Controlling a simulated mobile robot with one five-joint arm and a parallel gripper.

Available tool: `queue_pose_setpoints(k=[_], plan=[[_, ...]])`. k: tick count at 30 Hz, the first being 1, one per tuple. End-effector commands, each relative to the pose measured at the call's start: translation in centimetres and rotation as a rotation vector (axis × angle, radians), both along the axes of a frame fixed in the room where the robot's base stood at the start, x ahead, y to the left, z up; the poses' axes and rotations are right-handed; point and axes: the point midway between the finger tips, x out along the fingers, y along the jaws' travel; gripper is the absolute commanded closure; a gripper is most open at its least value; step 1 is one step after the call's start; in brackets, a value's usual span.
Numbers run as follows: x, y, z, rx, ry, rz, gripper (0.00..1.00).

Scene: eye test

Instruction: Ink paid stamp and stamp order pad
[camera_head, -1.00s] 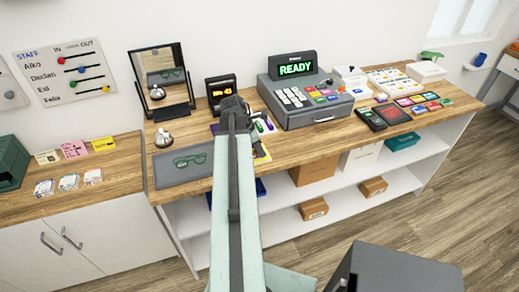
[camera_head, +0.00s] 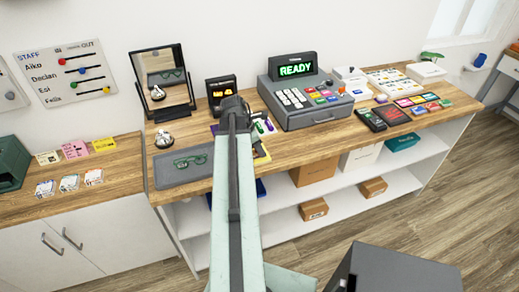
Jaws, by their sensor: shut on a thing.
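My gripper (camera_head: 235,106) is over the middle of the wooden counter, in front of the small black display. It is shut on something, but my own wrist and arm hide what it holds. I cannot make out the paid stamp. A yellow-edged dark item (camera_head: 262,155) lies on the counter, mostly behind my arm; I cannot tell whether it is the order pad. A small purple patch (camera_head: 214,129) shows just left of my gripper; I cannot tell what it is.
A register (camera_head: 305,100) reading READY stands right of my gripper, with coloured pens (camera_head: 264,126) between. A card terminal (camera_head: 371,119) and coloured pads (camera_head: 417,101) are right.

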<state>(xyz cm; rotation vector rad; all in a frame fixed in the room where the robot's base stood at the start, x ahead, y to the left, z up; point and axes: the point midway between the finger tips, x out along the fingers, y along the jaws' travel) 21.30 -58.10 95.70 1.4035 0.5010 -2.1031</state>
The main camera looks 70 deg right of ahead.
Motion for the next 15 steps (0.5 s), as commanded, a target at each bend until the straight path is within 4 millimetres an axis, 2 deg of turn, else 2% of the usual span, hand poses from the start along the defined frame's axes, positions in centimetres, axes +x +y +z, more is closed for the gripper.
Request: queue_pose_setpoints(k=[1,3,15], plan=[[0.0,0.0,1.0,0.000,0.000,0.000,0.97],[0.0,0.0,1.7,-0.001,0.001,0.000,0.97],[0.0,-0.1,5.4,-0.001,0.000,0.000,0.97]])
